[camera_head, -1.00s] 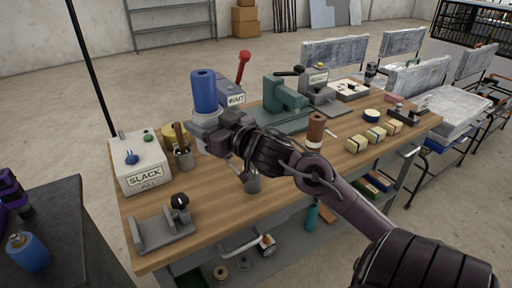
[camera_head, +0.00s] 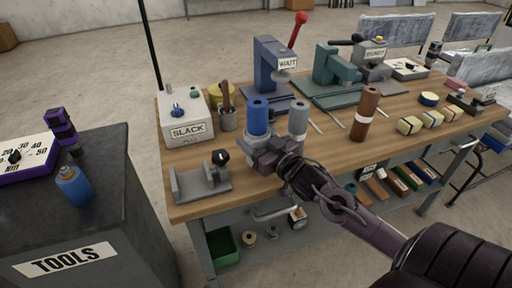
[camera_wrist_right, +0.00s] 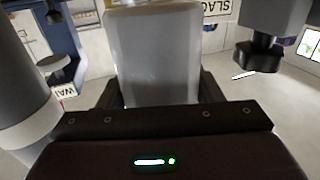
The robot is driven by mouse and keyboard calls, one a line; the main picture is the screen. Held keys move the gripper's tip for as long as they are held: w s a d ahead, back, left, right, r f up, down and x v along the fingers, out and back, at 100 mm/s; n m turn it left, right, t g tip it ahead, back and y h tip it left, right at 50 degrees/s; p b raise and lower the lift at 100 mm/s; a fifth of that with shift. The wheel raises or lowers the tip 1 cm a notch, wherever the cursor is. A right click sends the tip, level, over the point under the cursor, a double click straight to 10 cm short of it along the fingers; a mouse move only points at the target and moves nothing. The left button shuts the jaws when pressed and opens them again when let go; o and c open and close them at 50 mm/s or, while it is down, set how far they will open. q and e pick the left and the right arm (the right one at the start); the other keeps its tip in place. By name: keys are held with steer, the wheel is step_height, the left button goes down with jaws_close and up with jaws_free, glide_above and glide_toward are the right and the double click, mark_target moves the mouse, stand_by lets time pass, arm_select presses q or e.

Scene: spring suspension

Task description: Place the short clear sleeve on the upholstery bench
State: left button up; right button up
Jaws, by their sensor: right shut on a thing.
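My right gripper (camera_head: 262,152) is shut on a pale, greyish sleeve (camera_wrist_right: 152,50), which fills the space between the jaws in the wrist view; I take it as the short clear sleeve. In the head view the jaws hide most of it, and a blue cylinder (camera_head: 257,118) rises straight above them. The held piece is low over the front of the wooden bench (camera_head: 335,148); I cannot tell whether its bottom touches the top. My left gripper is not in view.
A grey cylinder (camera_head: 298,118) stands close to the right of the held piece. A grey fixture with a black knob (camera_head: 203,180) is left of it, behind it the SLACK box (camera_head: 186,118) and tool cup (camera_head: 228,118). A brown cylinder (camera_head: 365,112) stands farther right.

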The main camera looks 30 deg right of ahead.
steer(key=shift+f, duration=1.2)
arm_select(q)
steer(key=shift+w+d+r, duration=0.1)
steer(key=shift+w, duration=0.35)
arm_select(e)
steer(key=shift+f, duration=0.15)
steer(key=o, duration=0.9)
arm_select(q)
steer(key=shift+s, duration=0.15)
arm_select(e)
steer(key=shift+o, duration=0.2)
steer(key=shift+s, duration=0.1)
